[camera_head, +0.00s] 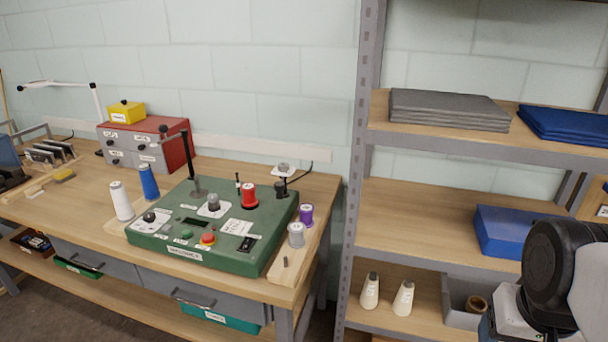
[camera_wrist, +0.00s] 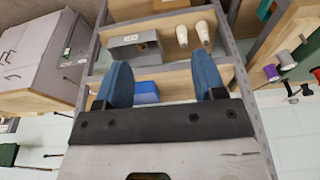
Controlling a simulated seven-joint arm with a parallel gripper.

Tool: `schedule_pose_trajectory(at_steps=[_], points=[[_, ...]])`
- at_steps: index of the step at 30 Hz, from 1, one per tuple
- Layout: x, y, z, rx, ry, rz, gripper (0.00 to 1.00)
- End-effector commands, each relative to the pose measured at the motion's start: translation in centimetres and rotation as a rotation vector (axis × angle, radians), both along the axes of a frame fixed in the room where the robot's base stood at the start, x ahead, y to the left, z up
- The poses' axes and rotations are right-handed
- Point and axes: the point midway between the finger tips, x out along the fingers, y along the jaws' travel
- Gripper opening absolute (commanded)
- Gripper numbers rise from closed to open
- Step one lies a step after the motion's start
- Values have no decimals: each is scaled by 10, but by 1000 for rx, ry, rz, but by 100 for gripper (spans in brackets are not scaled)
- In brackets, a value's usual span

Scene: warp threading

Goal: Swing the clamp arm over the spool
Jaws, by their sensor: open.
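A red spool (camera_head: 249,195) stands upright on the green machine (camera_head: 165,250) on the workbench. Behind it to the right is a low black post (camera_head: 281,188) with a pale disc (camera_head: 284,170) and a thin dark lever, which may be the clamp arm. The disc sits beside the red spool in the picture, not over it. A taller black post (camera_head: 189,160) with a short side arm stands at the machine's back left. My gripper (camera_wrist: 168,82) shows two blue fingers set wide apart with nothing between them, far from the machine. Its fingers are not visible in the head view.
A purple spool (camera_head: 306,215) and a grey spool (camera_head: 296,234) stand at the bench's right end. White (camera_head: 121,201) and blue (camera_head: 149,182) spools stand left of the machine. A metal shelf post (camera_head: 359,170) separates bench and shelves. White cones (camera_wrist: 203,33) stand on a shelf.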

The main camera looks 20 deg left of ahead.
Motion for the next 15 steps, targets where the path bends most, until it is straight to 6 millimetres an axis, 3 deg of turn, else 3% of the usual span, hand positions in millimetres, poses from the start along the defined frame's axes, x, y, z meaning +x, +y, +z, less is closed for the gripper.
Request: schedule_pose_trajectory(at_steps=[8, 15], points=[[26, 10, 14, 2, 12, 25, 60], [76, 33, 36, 4, 34, 69, 60]])
